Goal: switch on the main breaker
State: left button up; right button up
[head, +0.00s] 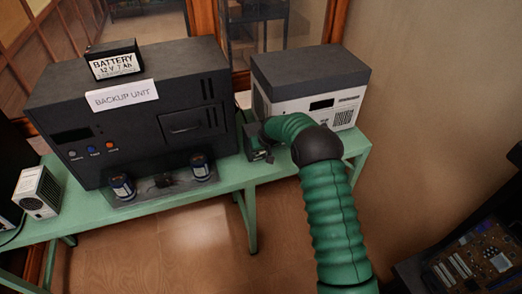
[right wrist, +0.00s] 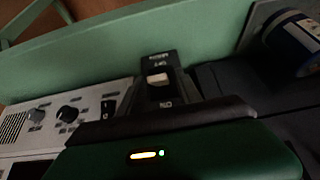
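The main breaker (right wrist: 150,97) is a small black box in the right wrist view, with a white lever (right wrist: 157,79). Its labels appear upside down; the lever sits close to the OFF marking, with ON farther down. My right gripper (head: 259,150) is at the bench between the backup unit and the white box in the head view. In the right wrist view, its dark front edge and green housing fill the lower middle, just below the breaker. Its fingertips are not clearly visible, nor is any contact with the lever. My left gripper is out of view.
The black backup unit (head: 140,115) carries a battery (head: 115,62) and stands left of my gripper. A white box with a dark lid (head: 308,70) stands to the right. Both rest on the green bench (head: 236,180). A blue-labelled cylinder (right wrist: 292,40) is near the breaker.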

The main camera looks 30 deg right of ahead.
jog(key=shift+s+f, duration=0.1)
jog(key=b+v, duration=0.1)
jog(key=v, duration=1.5)
jog(key=shift+r, duration=0.35)
jog(key=s+a+f+n+g, duration=0.1)
jog(key=s+a+f, duration=0.3)
jog(key=s+a, duration=0.6)
jog(key=s+a+f+n+g+y, duration=0.1)
jog(key=s+a+f, duration=0.3)
jog(key=s+a, duration=0.5)
jog(key=s+g, duration=0.1)
jog(key=s, duration=0.5)
jog(key=shift+s+a+f+n, duration=0.2)
jog(key=shift+a+f+n, duration=0.05)
jog(key=shift+a+n, duration=0.15)
jog(key=shift+a, duration=0.25)
jog(key=shift+d, duration=0.2)
